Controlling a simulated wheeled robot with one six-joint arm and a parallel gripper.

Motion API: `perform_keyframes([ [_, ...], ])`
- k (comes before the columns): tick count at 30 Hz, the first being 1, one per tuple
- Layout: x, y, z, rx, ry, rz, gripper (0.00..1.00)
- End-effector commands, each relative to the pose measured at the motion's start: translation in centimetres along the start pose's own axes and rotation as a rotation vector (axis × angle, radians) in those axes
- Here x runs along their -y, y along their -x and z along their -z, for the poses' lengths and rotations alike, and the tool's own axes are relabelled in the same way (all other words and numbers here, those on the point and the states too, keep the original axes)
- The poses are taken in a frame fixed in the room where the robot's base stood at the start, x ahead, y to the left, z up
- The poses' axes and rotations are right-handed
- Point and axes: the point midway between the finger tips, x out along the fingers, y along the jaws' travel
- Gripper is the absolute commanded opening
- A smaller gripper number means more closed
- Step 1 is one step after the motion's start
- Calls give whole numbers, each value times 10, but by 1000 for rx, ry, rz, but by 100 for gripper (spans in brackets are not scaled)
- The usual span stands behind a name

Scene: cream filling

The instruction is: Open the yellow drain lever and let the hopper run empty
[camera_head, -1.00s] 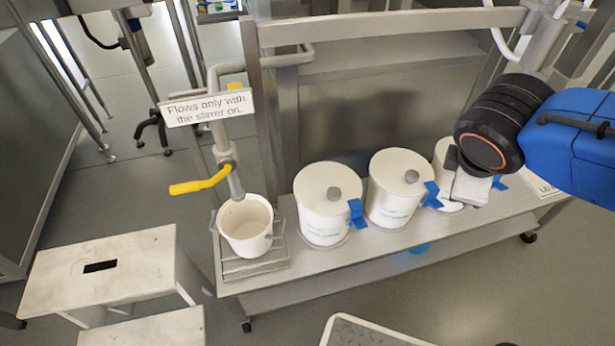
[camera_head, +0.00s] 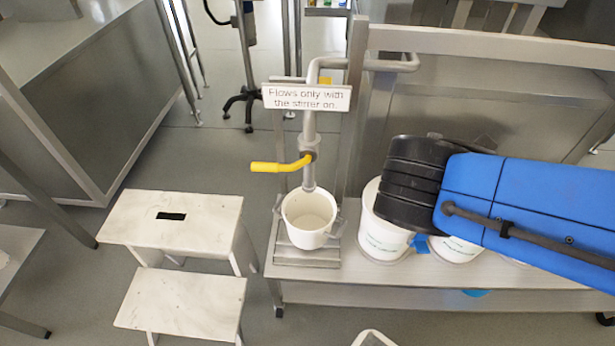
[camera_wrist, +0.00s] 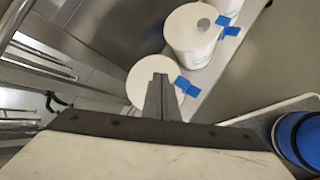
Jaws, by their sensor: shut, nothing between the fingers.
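The yellow drain lever (camera_head: 280,167) sticks out to the left from the vertical drain pipe (camera_head: 309,130), roughly level. A white open bucket (camera_head: 308,219) stands under the pipe's outlet on a slatted stand; no flow shows and its inside looks white. A sign on the pipe (camera_head: 306,97) reads "Flows only with the stirrer on." The hopper itself is not in view. My gripper is hidden behind my blue and black arm in the head view. In the wrist view my gripper (camera_wrist: 160,80) is shut and empty, in front of a white lidded tub (camera_wrist: 140,83).
Several white lidded tubs (camera_head: 380,238) with blue tabs stand on the metal bench (camera_head: 400,270) to the right of the bucket, partly behind my arm. A white step stool (camera_head: 172,215) stands left of the bench. Space left of the lever looks clear.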

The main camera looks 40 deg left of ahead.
Motion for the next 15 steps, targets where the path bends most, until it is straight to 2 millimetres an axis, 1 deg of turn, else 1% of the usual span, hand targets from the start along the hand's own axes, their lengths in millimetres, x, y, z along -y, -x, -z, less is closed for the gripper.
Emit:
perform_keyframes([
  [1,-7,5,13,0,51,-22,0],
  [6,-29,22,51,9,214,-97,0],
  [11,-46,42,89,21,362,-173,0],
  [15,-58,62,124,36,492,-241,0],
])
